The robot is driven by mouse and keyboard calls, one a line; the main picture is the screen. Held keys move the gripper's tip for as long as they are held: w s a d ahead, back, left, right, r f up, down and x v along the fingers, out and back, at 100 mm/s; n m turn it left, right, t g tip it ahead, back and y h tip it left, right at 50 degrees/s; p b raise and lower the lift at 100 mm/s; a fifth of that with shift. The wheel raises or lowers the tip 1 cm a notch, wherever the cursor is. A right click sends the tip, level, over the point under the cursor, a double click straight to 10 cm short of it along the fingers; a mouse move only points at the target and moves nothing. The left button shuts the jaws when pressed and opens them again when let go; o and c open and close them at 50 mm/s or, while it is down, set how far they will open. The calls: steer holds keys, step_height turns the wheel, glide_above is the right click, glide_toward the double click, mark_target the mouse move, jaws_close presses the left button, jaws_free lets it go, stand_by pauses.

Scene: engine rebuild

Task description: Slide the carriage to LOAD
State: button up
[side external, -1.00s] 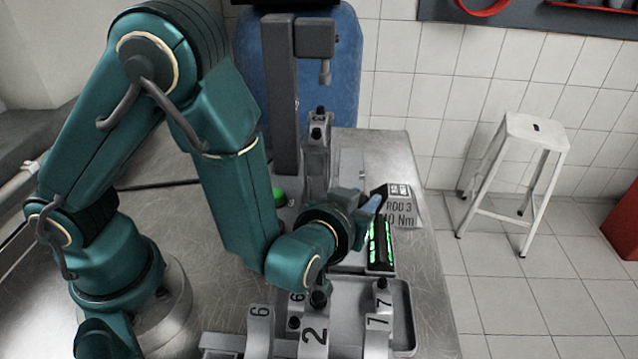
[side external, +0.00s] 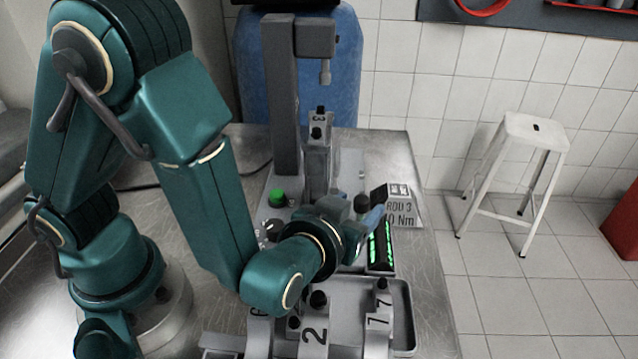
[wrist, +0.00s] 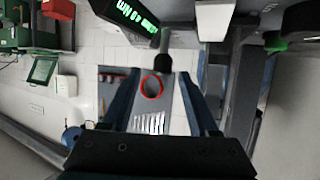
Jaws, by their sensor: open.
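The carriage appears to be the grey upright block marked 3 (side external: 318,155), standing at the foot of the press column in the side view; I cannot read a LOAD mark. A dark round knob (side external: 361,203) shows by my gripper (side external: 366,219); the wrist view shows a dark knob on a stem (wrist: 163,66). My gripper (wrist: 165,98) is open, with the knob between its two spread fingers in that picture. I cannot tell whether a finger touches it. My wrist hides part of the fixture.
The press column (side external: 283,100) stands behind, with a green button (side external: 278,197) beside its base. A green-lit display (side external: 381,246) and a torque sign (side external: 402,205) stand right of my gripper. A grey tray (side external: 404,310) with numbered parts lies in front.

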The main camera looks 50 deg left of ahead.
steer(key=shift+v, duration=0.85)
steer(key=shift+w+d+r, duration=0.1)
steer(key=shift+w+r, duration=0.15)
steer(key=d+r+m+g+h, duration=0.2)
steer(key=d+r+g+h, duration=0.15)
steer(key=r+h, duration=0.55)
steer(key=s+a+f+m+g+y, duration=0.2)
steer(key=s+a+g+y, duration=0.1)
steer(key=s+a, duration=0.9)
steer(key=shift+s+y, duration=0.5)
steer(key=shift+s, duration=0.4)
